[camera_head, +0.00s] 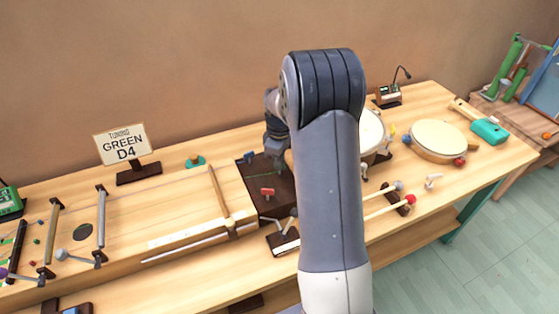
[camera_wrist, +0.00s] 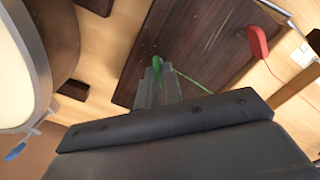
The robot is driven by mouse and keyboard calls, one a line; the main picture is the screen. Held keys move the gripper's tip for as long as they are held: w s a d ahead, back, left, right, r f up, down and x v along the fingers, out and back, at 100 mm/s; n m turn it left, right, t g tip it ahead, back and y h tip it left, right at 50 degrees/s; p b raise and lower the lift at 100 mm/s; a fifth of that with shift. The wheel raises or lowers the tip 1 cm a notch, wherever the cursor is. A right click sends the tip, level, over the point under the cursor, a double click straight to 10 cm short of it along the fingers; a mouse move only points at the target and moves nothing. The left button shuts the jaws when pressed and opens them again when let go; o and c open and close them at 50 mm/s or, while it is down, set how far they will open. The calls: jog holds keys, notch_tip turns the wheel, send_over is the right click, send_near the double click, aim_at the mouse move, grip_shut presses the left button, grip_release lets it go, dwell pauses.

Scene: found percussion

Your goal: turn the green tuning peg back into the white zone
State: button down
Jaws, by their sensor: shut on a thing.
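The green tuning peg (camera_wrist: 157,62) shows at the fingertips of my gripper (camera_wrist: 158,82) in the wrist view. My gripper is shut on the peg, and the fingers hide most of it. A thin green string (camera_wrist: 192,82) runs from the peg across a dark wooden board (camera_wrist: 150,30). In the head view my gripper (camera_head: 277,160) is over the back right part of that dark board (camera_head: 284,200), and my arm hides the board's right side. The peg is hidden there. I cannot make out a white zone around the peg in either view.
A red peg (camera_head: 267,192) and a blue peg (camera_head: 249,156) stand on the same board. A sign (camera_head: 122,144) reads "TUNING GREEN D4". Drums (camera_head: 437,140) and mallets (camera_head: 392,206) lie right of my arm. A wooden bar (camera_head: 218,190) lies left of the board.

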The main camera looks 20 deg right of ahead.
jog(key=shift+n, duration=0.4)
jog(key=c, duration=1.6)
grip_release()
notch_tip(320, 180, up, 11)
jog(key=shift+f, duration=0.1)
notch_tip(320, 180, down, 11)
